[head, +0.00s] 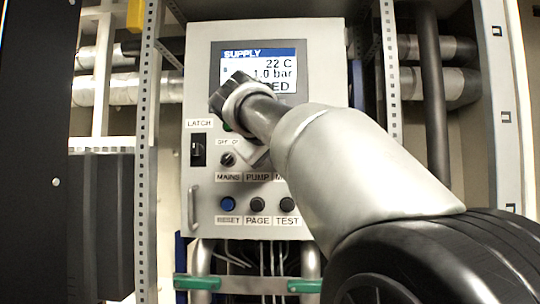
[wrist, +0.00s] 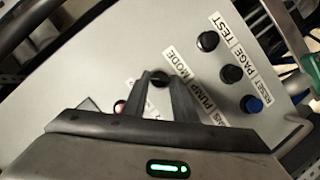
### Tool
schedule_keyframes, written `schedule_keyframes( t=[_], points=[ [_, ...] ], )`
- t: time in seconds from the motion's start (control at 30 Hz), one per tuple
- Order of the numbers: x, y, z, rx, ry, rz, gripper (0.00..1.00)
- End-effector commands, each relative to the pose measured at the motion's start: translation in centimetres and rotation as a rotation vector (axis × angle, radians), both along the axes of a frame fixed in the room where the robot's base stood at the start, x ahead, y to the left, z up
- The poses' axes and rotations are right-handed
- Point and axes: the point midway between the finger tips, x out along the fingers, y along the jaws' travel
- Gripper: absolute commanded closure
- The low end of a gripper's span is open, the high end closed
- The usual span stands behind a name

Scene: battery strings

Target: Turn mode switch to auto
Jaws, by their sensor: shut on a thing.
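The mode switch (wrist: 158,77) is a small black knob beside the MODE label (wrist: 183,65) in the wrist view. My gripper (wrist: 160,88) is shut on this knob, with one dark finger on each side. The fingers hide much of the knob and the lettering around it, so I cannot tell which position it points to. In the head view my arm covers the mode switch and most of its label. The grey control panel (head: 191,250) faces me there, with a screen (head: 232,65) headed SUPPLY at its top.
The MAINS knob (head: 227,159) and the LATCH switch (head: 198,149) are left of my arm. The RESET (head: 228,204), PAGE (head: 257,204) and TEST (head: 286,205) buttons sit below. A door handle (head: 192,207) sticks out at left. Perforated uprights (head: 146,150) and pipes flank the panel.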

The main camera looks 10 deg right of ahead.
Motion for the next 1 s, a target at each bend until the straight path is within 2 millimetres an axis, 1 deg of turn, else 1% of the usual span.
schedule_keyframes(
  t=[0.37, 0.4, 0.47, 0.5, 0.83, 0.93, 1.0],
  points=[
    [0.0, 0.0, 0.0, 0.007, -0.001, 0.000, 0.97],
    [0.0, 0.0, 0.0, 0.007, -0.001, 0.000, 0.68],
    [0.0, 0.0, 0.0, 0.005, -0.001, 0.000, 0.58],
    [0.0, 0.0, 0.0, 0.005, -0.001, 0.000, 0.56],
    [-0.3, 0.2, 0.1, 0.004, -0.001, 0.001, 0.56],
    [-1.1, 0.7, 0.3, 0.005, -0.001, 0.002, 0.56],
    [-2.2, 1.3, 0.7, 0.006, -0.003, 0.005, 0.56]
  ],
)
